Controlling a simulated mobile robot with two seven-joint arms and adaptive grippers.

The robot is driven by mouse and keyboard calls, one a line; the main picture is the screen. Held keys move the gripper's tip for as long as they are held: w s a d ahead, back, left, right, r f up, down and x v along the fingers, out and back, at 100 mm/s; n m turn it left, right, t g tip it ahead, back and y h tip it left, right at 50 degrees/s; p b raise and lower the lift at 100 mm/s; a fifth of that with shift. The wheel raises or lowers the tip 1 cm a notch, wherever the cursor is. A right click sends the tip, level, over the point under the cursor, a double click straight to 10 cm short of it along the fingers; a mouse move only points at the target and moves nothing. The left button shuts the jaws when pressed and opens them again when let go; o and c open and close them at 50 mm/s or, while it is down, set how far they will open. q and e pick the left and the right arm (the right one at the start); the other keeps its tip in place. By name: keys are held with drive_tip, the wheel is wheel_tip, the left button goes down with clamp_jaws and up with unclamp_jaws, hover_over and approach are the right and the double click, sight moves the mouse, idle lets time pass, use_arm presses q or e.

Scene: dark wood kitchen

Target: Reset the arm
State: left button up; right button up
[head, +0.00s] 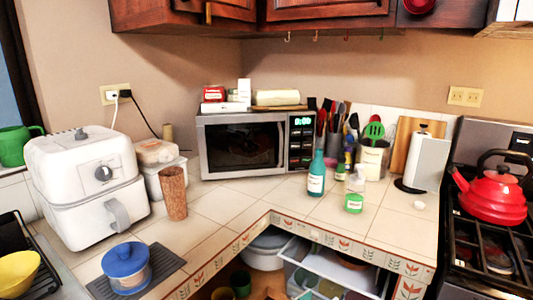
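Neither of my arms nor grippers shows in the head view. The view takes in a corner kitchen counter (240,200) with pale tiles and a patterned front edge. No part of an arm is seen over the counter or the stove.
A white air fryer (75,165), a brown cup (173,200), a microwave (240,145), bottles and a paper towel roll (428,163) stand on the counter. A blue-lidded pot (126,262) sits front left. A red kettle (492,195) is on the stove. A drawer (330,272) below is open.

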use_arm(q)
drive_tip(key=s+a+f+y, duration=0.2)
drive_tip(key=s+a+f, duration=0.4)
drive_tip(key=a, duration=0.5)
drive_tip(key=s+a+f+y, duration=0.3)
drive_tip(key=s+a+f, duration=0.3)
drive_tip(key=s+a, duration=0.4)
drive_tip(key=s+a+f+y+p, duration=0.1)
drive_tip(key=s+a+f+y, duration=0.1)
drive_tip(key=s+a+f, duration=0.5)
drive_tip(key=s+a, duration=0.1)
drive_tip(key=a, duration=0.4)
drive_tip(key=shift+a, duration=0.2)
drive_tip(key=shift+f, duration=0.15)
